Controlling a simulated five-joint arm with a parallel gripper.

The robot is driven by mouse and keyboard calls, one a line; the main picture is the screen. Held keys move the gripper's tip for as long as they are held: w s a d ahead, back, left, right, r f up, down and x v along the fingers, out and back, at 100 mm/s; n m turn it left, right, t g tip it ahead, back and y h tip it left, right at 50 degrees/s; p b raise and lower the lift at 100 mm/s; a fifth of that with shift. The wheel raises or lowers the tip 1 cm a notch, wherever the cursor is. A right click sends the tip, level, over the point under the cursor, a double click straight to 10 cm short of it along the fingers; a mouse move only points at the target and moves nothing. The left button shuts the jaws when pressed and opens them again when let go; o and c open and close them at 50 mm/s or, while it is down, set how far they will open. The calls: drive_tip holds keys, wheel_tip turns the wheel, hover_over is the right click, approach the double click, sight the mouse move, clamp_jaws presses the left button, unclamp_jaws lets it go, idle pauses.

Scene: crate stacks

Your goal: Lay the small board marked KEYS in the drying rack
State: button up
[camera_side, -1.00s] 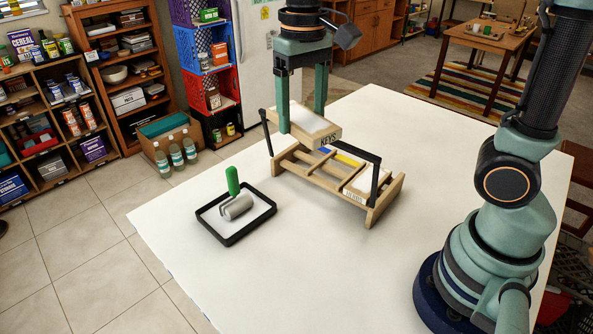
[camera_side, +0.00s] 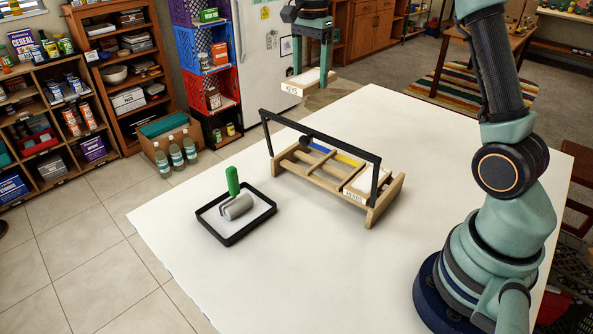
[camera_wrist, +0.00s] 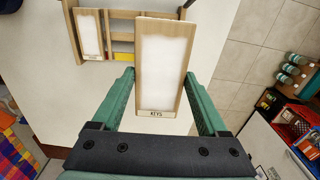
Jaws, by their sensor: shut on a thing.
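The board marked KEYS (camera_side: 306,81) is a small wooden board with a white face and a label at one end. My gripper (camera_side: 311,72) is shut on it and holds it raised, behind the rack and apart from it. In the wrist view the board (camera_wrist: 163,65) lies between my two green fingers, label end toward me. The wooden drying rack (camera_side: 387,198) stands on the white table, with open slots and a black bar across its top. Another white-faced board (camera_side: 368,180) with a label lies at its right end; it also shows in the wrist view (camera_wrist: 90,34).
A black-rimmed tray (camera_side: 229,240) with a green-handled roller (camera_side: 236,203) stands left of the rack. The black bar (camera_side: 330,143) is an obstacle above the slots. The table front is clear. Bottles, crates and shelves stand off the table.

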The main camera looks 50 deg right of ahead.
wheel_tip(320, 180, down, 17)
drive_tip(key=shift+a+f, duration=0.1)
drive_tip(key=shift+a, duration=0.05)
idle(0.8)
drive_tip(key=shift+f, duration=1)
idle(1.3)
drive_tip(key=o, duration=1.3)
wheel_tip(320, 180, up, 8)
drive_tip(key=shift+r, duration=0.1)
idle(0.3)
